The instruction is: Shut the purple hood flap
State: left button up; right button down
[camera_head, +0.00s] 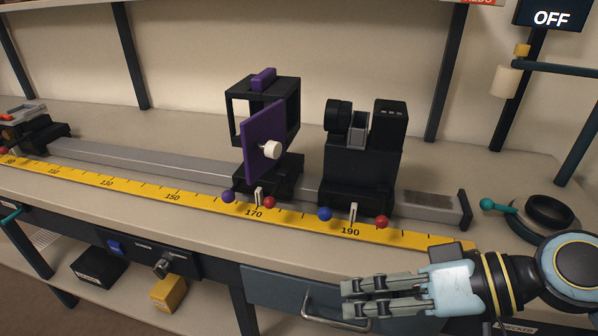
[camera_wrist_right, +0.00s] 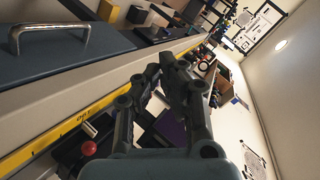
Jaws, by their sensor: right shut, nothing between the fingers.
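The purple hood flap (camera_head: 258,135) is a flat upright panel with a white knob (camera_head: 272,150) on its face. It stands swung out at an angle in front of the black open hood frame (camera_head: 292,90), which has a purple piece (camera_head: 264,79) on top. My right gripper (camera_head: 347,297) is shut and empty, low at the front right, over the bench's front edge. It is well apart from the flap and points left. In the right wrist view a purple patch (camera_wrist_right: 170,128), likely the flap, shows partly hidden behind the fingers. My left gripper is out of view.
The hood stands on a grey rail (camera_head: 150,157) behind a yellow scale (camera_head: 200,203). A black block unit (camera_head: 360,150) stands close to its right. Red and blue balls stick out at the front. A drawer handle (camera_head: 335,315) is near my right gripper.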

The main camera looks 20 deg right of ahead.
notch_tip(320, 180, up, 9)
jog(key=w+m+t+y, duration=0.2)
jog(key=m+y, duration=0.1)
jog(key=m+t+h+p, duration=0.1)
jog(key=m+t+p, duration=0.3)
jog(key=m+t, duration=0.15)
send_near(278, 149)
jog(key=shift+m+g, duration=0.45)
jog(key=x, duration=0.4)
jog(key=r+x, duration=0.1)
jog(key=x, duration=0.1)
jog(key=shift+w, duration=0.15)
jog(key=shift+w+a+f, duration=0.15)
jog(key=shift+w+a, duration=0.25)
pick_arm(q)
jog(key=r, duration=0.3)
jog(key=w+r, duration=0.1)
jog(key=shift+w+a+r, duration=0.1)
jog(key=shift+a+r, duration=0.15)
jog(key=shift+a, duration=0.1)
